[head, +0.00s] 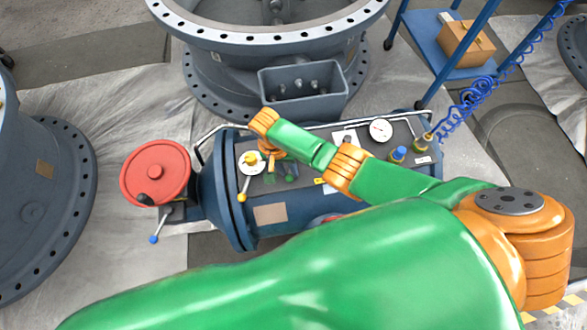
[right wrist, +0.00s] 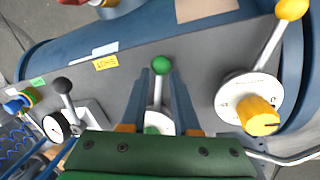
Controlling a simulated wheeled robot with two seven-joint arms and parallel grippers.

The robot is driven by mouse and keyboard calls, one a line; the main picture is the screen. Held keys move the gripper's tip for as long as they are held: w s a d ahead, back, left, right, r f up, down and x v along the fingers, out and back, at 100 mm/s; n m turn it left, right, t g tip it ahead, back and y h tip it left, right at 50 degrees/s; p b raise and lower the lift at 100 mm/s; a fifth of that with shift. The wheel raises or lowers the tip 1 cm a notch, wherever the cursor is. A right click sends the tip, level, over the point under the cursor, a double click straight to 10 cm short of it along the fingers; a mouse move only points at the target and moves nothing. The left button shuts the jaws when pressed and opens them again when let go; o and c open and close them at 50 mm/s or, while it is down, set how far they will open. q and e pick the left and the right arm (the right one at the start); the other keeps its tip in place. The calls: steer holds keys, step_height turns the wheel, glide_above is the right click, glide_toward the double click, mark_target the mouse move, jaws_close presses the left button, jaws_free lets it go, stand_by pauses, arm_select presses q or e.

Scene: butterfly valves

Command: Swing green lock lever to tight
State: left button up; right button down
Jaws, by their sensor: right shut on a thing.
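The green lock lever (right wrist: 158,90) stands on the grey panel (right wrist: 205,65) of the blue tank. Its green ball (right wrist: 160,65) points up in the right wrist view, away from its green hub (right wrist: 157,121) on a pale dial. My right gripper (right wrist: 161,74) is shut on the lever, with one finger on each side near the ball. In the head view my right gripper (head: 280,170) is partly hidden by my wrist. A yellow label (right wrist: 106,62) lies left of the lever; its text is too small to read surely. My left gripper is out of view.
A yellow-knobbed lever and dial (right wrist: 257,115) stand close right of the green one in the right wrist view. A black-knobbed lever (right wrist: 64,90) is to the left.

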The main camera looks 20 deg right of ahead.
steer(key=shift+w+a+f+m, duration=0.1)
steer(key=shift+a+m, duration=0.2)
steer(key=shift+m, duration=0.1)
stand_by(0.3)
steer(key=c, duration=0.9)
jaws_free()
steer(key=shift+w, duration=0.1)
steer(key=r+p, duration=0.1)
steer(key=r, duration=0.1)
steer(key=a+r, duration=0.1)
steer(key=r, duration=0.1)
steer(key=r+p, duration=0.1)
steer(key=r, duration=0.2)
steer(key=shift+w+a+p, duration=0.15)
steer(key=shift+w+p, duration=0.15)
steer(key=shift+w, duration=0.05)
